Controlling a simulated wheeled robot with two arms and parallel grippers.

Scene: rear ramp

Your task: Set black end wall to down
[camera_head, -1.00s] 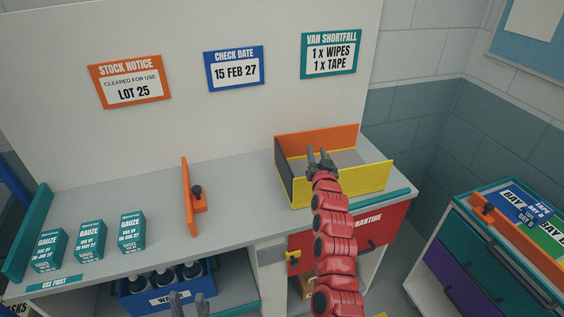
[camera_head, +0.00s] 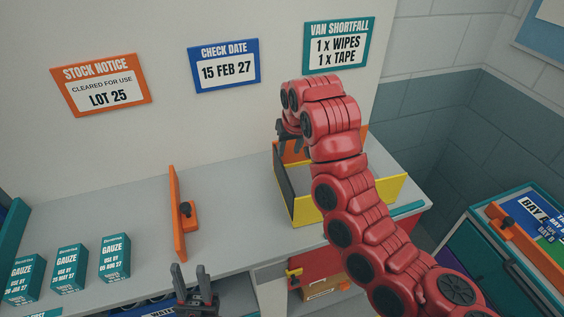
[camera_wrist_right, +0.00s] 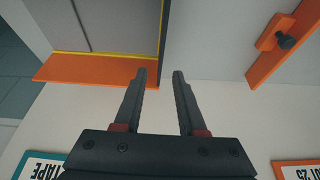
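An open box on the counter has a yellow front wall (camera_head: 353,191), an orange back wall (camera_head: 290,151) and a black end wall (camera_head: 286,177) at its left. The black end wall stands upright; in the right wrist view it is a thin dark strip (camera_wrist_right: 164,40), seen nearly edge-on. My right gripper (camera_head: 287,143) is above the box's back left corner, partly hidden by its arm. In the wrist view its open fingers (camera_wrist_right: 159,72) lie to either side of the strip's near end; contact cannot be told. My left gripper (camera_head: 190,270) is open and empty at the counter's front.
An orange upright panel with a black knob (camera_head: 176,215) stands left of the box. Several gauze cartons (camera_head: 115,258) stand further left. The wall with signs rises behind. Bare counter (camera_head: 235,195) lies between panel and box.

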